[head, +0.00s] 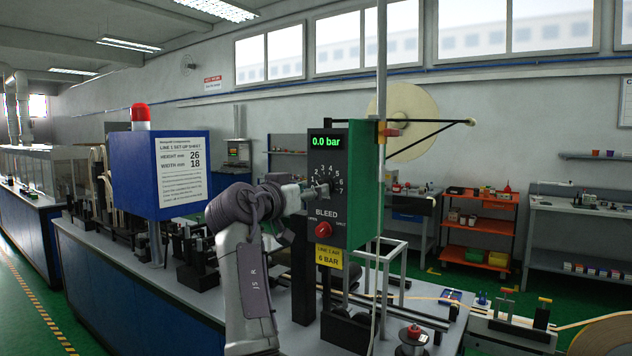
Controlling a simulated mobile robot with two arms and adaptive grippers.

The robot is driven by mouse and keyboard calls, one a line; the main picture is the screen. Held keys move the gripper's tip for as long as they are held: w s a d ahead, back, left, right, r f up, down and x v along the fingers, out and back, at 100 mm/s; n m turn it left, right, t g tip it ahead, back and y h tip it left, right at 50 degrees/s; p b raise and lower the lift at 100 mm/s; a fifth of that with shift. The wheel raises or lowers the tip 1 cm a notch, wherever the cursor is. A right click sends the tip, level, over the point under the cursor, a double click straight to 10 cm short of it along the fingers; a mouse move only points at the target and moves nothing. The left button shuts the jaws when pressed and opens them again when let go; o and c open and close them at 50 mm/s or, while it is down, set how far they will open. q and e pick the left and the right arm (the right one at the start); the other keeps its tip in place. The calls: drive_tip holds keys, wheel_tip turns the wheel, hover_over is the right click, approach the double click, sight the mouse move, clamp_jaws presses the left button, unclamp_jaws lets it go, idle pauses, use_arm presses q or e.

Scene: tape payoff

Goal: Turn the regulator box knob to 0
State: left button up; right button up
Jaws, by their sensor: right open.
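The regulator box (363,185) is a green box with a dark front panel, standing upright on the machine bench. Its display (326,142) reads 0.0 bar in green. The dial's numbers show around the knob (323,190), which is partly hidden by my gripper. My right gripper (312,193) is open, with its fingertips at the knob; I cannot tell whether they touch it. The knob's pointer direction is not clear. Below the knob are the word BLEED and a red bleed knob (323,230). My left gripper is not in view.
A yellow label (329,257) reads LINE 1 AIR 6 BAR. A blue set-up sheet box (160,172) with a red beacon (141,115) stands left of my arm. A large tape reel (408,120) hangs behind the regulator box. An orange shelf (478,228) stands at the back right.

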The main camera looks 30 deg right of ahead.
drive_tip(key=x, duration=0.3)
drive_tip(key=shift+w+d+p, duration=0.15)
drive_tip(key=shift+d+p, duration=0.15)
drive_tip(key=shift+p, duration=0.1)
clamp_jaws()
